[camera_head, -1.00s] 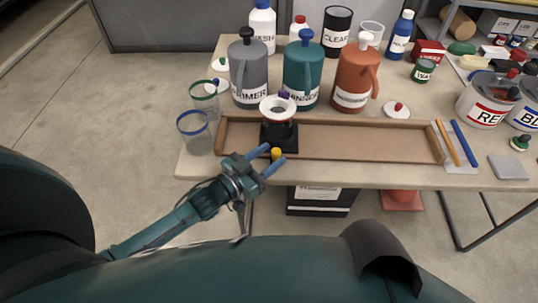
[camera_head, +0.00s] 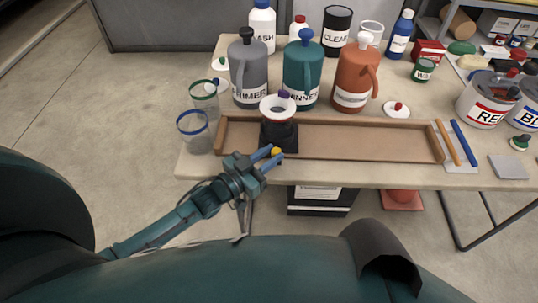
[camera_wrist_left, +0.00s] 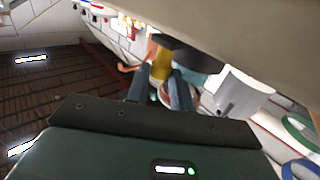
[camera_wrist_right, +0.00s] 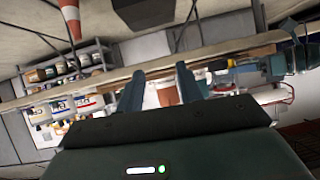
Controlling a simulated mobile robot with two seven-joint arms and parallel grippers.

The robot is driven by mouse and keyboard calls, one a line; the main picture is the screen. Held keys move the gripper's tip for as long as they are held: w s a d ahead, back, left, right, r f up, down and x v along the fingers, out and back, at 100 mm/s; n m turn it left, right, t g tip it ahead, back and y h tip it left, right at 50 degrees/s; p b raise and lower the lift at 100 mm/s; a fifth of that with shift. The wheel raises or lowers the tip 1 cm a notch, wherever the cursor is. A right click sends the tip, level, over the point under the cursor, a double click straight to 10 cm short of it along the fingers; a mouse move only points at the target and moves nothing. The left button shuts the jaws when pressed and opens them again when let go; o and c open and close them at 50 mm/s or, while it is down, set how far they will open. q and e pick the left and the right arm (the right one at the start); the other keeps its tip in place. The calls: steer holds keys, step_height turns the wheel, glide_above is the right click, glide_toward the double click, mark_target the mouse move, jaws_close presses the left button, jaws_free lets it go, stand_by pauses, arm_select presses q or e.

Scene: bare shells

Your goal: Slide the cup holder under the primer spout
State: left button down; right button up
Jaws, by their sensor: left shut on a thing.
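The grey primer jug (camera_head: 248,75) stands behind the tray, left of the holder. I cannot make out its spout clearly. My right gripper (camera_wrist_right: 160,78) is open and empty, seen only in its wrist view.
A teal jug (camera_head: 303,72) and an orange jug (camera_head: 356,75) stand right of the primer. Two clear cups with blue (camera_head: 193,131) and green (camera_head: 203,100) rims stand by the tray's left end. The tray is clear to the holder's right.

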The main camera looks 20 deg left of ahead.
arm_select(q)
steer(key=s+a, duration=0.1)
steer(key=a, duration=0.5)
steer(key=s+a+p, duration=0.1)
steer(key=a, duration=0.2)
steer(key=shift+s, duration=0.35)
steer(key=shift+a, duration=0.15)
arm_select(e)
steer(key=shift+d, duration=0.35)
arm_select(q)
steer(key=c, duration=1.6)
jaws_free()
steer(key=shift+a, duration=0.1)
steer(key=o, duration=0.4)
arm_select(e)
steer(key=shift+a, duration=0.15)
arm_select(q)
steer(key=shift+s, duration=0.1)
